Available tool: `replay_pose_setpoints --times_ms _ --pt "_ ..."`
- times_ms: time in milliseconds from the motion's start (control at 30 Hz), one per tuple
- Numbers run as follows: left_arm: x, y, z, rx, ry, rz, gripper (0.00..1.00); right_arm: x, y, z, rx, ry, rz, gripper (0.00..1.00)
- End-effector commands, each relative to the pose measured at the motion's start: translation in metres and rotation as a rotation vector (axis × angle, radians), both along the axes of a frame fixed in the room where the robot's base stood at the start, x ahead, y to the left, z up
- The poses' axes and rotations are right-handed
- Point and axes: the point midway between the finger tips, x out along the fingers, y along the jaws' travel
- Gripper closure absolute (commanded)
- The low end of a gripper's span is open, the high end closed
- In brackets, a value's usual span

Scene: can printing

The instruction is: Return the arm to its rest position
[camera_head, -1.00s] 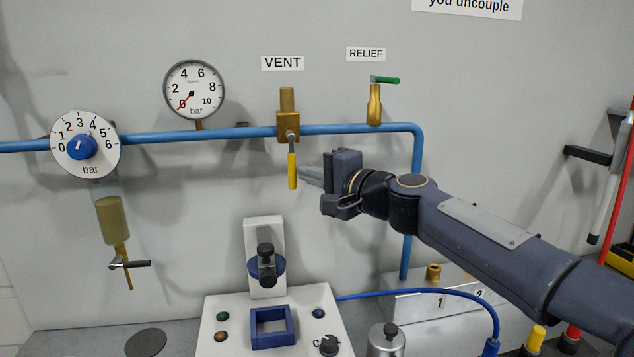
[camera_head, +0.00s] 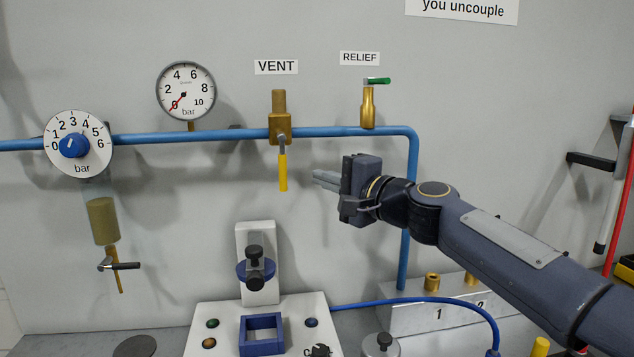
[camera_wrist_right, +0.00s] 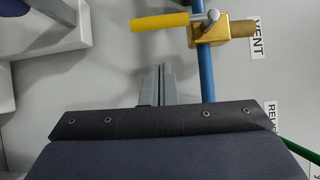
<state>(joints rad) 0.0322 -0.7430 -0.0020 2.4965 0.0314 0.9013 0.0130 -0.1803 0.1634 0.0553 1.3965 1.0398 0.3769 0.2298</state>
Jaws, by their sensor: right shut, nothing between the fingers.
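My right gripper (camera_head: 322,178) is shut and empty, with its grey fingers together and pointing left. It is in front of the wall, to the right of the yellow vent lever (camera_head: 283,172) and apart from it. The lever hangs straight down from the brass vent valve (camera_head: 280,127). In the right wrist view my shut fingers (camera_wrist_right: 158,75) show above the dark gripper body, with the yellow lever (camera_wrist_right: 160,21) clear beyond them. My left gripper is not in view.
A blue pipe (camera_head: 215,136) runs along the wall and turns down right of my gripper. The gauge (camera_head: 185,90) needle is near 0. The green-handled relief valve (camera_head: 368,105) is above my wrist. The printing machine (camera_head: 207,312) stands below. Open space lies before the wall.

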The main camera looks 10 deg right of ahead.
Motion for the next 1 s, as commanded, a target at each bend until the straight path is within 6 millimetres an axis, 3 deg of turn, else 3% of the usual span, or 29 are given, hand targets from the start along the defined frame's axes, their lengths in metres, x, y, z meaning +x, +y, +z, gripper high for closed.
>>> replay_pose_setpoints --times_ms 300,533,633,767,1000 --pt "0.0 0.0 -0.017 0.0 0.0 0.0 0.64 -0.057 -0.04 -0.001 0.0 -0.003 -0.007 1.0" --pt "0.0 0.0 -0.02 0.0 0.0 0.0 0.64 -0.078 -0.053 -0.002 -0.006 -0.001 -0.005 1.0" --pt "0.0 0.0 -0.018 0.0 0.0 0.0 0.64 -0.092 -0.055 -0.015 -0.069 0.008 0.002 1.0" --pt "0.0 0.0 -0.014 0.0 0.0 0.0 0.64 -0.133 -0.056 -0.067 -0.279 0.047 0.038 1.0" --pt "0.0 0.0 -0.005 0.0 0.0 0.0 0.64 -0.245 -0.065 -0.209 -0.776 0.177 0.194 1.0"
